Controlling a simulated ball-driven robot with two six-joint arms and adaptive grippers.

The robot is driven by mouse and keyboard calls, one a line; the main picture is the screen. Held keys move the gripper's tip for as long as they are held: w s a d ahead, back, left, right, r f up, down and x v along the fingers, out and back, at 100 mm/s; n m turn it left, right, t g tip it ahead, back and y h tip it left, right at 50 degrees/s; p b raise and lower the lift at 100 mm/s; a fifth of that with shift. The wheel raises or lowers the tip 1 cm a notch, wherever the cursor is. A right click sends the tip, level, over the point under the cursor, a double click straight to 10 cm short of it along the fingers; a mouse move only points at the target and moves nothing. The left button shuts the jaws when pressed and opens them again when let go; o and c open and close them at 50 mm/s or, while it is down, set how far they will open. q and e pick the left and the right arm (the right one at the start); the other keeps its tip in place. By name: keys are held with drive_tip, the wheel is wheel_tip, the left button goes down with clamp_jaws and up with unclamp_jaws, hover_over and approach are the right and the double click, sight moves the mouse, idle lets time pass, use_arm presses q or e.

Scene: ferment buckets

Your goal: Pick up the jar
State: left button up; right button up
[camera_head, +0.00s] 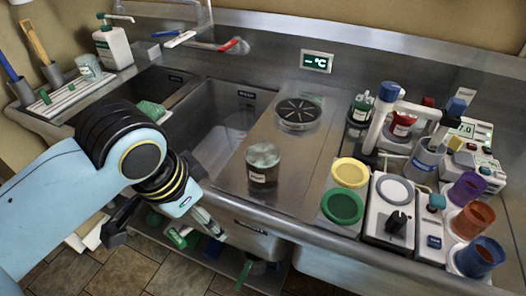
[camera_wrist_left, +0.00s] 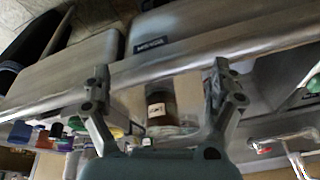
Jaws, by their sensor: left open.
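The gripper is open and empty. My right gripper is not in view.
A yellow lid (camera_head: 351,172) and a green lid (camera_head: 343,207) lie right of the jar. A white scale (camera_head: 394,190), bottles and coloured cups crowd the right side. The burner (camera_head: 298,112) is behind the jar. A sink basin (camera_head: 215,135) opens to its left. Bare steel surrounds the jar.

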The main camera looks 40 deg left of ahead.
use_arm(q)
drive_tip(key=w+r+m, duration=0.3)
wheel_tip(320, 180, up, 3)
drive_tip(key=m+g+h, duration=0.2)
drive_tip(key=m+h, duration=0.2)
drive_tip(key=m, duration=0.6)
hover_over(265, 150)
drive_tip(key=a, duration=0.2)
drive_tip(key=shift+s+d+f+p, duration=0.2)
drive_tip(key=shift+s+p, duration=0.05)
drive_tip(key=shift+p, duration=0.05)
drive_tip(key=shift+g, duration=0.3)
drive_tip(key=x, duration=0.4)
drive_tip(key=shift+d+f, duration=0.1)
drive_tip(key=shift+f, duration=0.15)
drive_tip(key=x, duration=0.1)
drive_tip(key=p+x, duration=0.1)
drive_tip(key=x, duration=0.3)
drive_tip(key=shift+s, duration=0.4)
drive_tip(key=shift+w+f, duration=0.1)
drive_tip(key=shift+f, duration=0.35)
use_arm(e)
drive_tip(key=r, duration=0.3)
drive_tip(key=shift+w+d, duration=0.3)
use_arm(q)
drive_tip(key=shift+c, duration=0.3)
drive_tip(key=c, duration=1.3)
